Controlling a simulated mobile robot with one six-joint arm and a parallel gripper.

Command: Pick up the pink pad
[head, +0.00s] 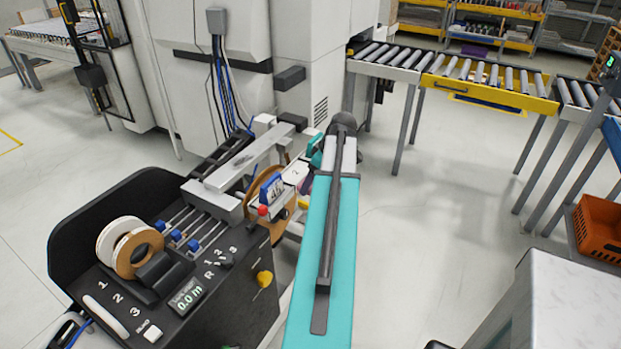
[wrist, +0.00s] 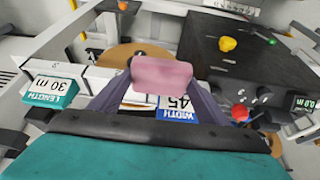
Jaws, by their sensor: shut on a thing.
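The pink pad (wrist: 162,76) shows in the middle of the wrist view, as a small block with rounded edges. My gripper (wrist: 160,88) is shut on it, with one grey finger at each side of the pad. The pad is held in front of a white panel with a blue "WIDTH 45" label (wrist: 178,108), which it and the fingers partly cover. In the head view my own teal arm hides most of the gripper, and I cannot make out the pad there.
A black control console (head: 160,260) with tape rolls (head: 130,245), a red knob (head: 263,210) and a yellow knob (head: 264,278) stands close left of my arm. A teal "LENGTH 30 m" block (wrist: 50,91) is nearby.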

